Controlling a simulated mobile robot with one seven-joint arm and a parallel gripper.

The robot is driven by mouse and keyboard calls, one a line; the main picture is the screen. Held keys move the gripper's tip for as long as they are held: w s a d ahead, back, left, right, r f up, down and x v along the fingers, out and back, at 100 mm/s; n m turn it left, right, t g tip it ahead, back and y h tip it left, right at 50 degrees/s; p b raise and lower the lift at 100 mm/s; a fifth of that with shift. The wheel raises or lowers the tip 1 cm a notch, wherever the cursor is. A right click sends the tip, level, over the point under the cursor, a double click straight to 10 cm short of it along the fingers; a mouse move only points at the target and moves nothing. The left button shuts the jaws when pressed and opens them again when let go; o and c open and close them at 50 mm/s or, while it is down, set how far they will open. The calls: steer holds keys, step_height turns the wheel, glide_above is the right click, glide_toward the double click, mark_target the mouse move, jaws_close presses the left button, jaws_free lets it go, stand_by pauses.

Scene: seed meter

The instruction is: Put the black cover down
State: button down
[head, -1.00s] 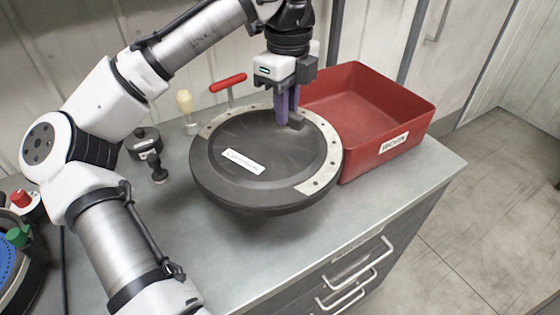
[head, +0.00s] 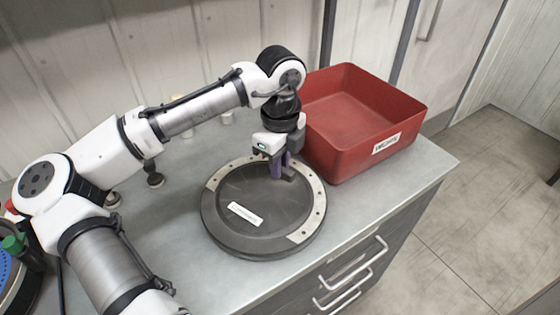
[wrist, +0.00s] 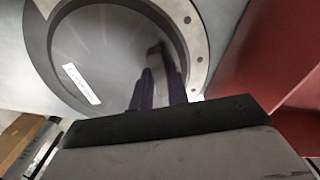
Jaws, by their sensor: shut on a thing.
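In the wrist view the cover (wrist: 105,45) fills the upper left, and the fingers (wrist: 158,90) close around the grip.
A red bin (head: 345,160) stands just right of the cover, close to its rim. The grey worktop (head: 180,240) is free to the left and front of the cover. Drawers with handles (head: 350,272) are below the front edge. Small items behind are partly hidden by my arm.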

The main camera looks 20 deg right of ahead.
steer(key=shift+f, duration=0.1)
steer(key=c, duration=1.4)
jaws_free()
steer(key=shift+o, duration=0.2)
step_height(320, 180, up, 12)
steer(key=b, duration=0.1)
